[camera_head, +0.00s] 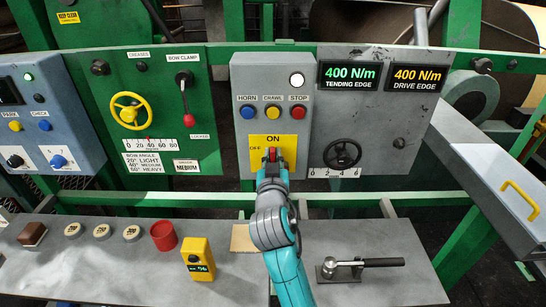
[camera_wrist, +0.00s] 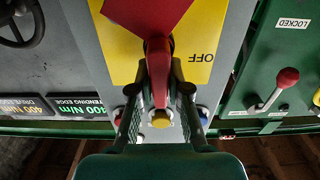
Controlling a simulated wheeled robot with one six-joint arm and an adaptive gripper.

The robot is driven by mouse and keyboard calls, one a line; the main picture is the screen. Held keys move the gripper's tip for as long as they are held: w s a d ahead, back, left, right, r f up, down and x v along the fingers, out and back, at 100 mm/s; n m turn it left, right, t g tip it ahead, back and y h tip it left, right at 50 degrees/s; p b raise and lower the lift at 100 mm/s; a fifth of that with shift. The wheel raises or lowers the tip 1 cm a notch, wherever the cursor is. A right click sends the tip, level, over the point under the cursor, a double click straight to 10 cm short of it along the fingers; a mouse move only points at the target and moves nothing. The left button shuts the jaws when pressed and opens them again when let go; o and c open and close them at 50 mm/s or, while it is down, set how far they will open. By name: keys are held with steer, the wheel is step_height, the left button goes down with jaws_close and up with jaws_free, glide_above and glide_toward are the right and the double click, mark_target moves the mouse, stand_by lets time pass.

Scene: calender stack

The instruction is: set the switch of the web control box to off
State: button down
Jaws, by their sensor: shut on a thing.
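The web control box (camera_head: 240,75) is a grey panel on the green frame. Its yellow switch plate (camera_head: 292,142) has ON at the top and OFF at the left. The red switch (camera_head: 272,152) stands roughly upright below ON and is partly hidden by my gripper (camera_head: 273,163). In the wrist view the plate is upside down, with OFF (camera_wrist: 203,58) at the right. There the red switch handle (camera_wrist: 158,70) runs down between the fingers of my gripper (camera_wrist: 158,95). The fingers are closed on it. ON is hidden in the wrist view.
HORN, CRAWL and STOP buttons (camera_head: 273,112) and a lit white lamp (camera_head: 297,80) sit above the plate. A black handwheel (camera_head: 342,154) is at the right, a red-knobbed lever (camera_head: 187,118) at the left. Below, the bench (camera_head: 120,265) holds a yellow meter (camera_head: 197,258) and a red cup (camera_head: 163,235).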

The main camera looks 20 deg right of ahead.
steer(key=shift+w+a+f+n, duration=0.15)
steer(key=shift+a+f+n, duration=0.3)
steer(key=shift+n, duration=2.5)
steer(key=shift+w+a+f+n, duration=0.1)
steer(key=shift+a+f+n, duration=0.3)
steer(key=shift+n, duration=2.6)
steer(key=shift+w+a+f+n, duration=0.15)
steer(key=shift+a+f+n, duration=0.3)
steer(key=shift+n, duration=2.5)
steer(key=c, duration=1.1)
jaws_free()
